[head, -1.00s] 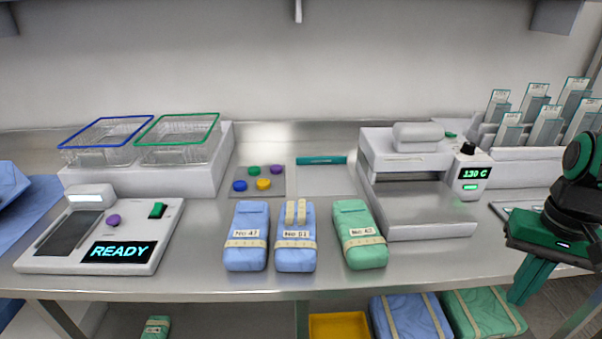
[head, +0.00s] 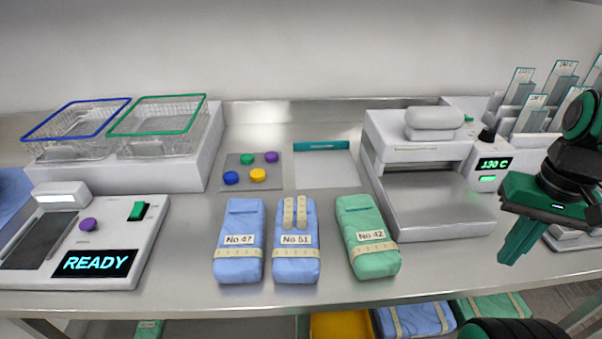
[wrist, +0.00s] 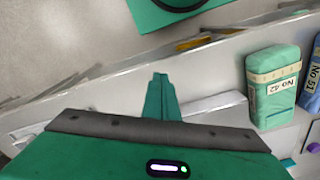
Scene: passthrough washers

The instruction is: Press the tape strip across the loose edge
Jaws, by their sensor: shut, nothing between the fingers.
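The blue pack No 51 (head: 296,262) lies in the middle of the bench. Two short beige tape strips (head: 295,212) lie side by side, lengthwise on its upper end, and a beige band crosses it lower down. The blue pack No 47 (head: 239,262) is on its left and the green pack No 42 (head: 374,262) on its right, each with one band. I cannot tell which edge is loose. My gripper (head: 512,252) is shut and empty at the right, by the sealer, apart from the packs. In the wrist view its green fingers (wrist: 160,95) are together.
A heat sealer (head: 435,205) reading 130 C stands right of the packs. A READY device (head: 120,225) and two wire baskets (head: 160,125) are at the left. Coloured buttons (head: 258,175) sit on a plate behind. The bench front (head: 330,290) is clear.

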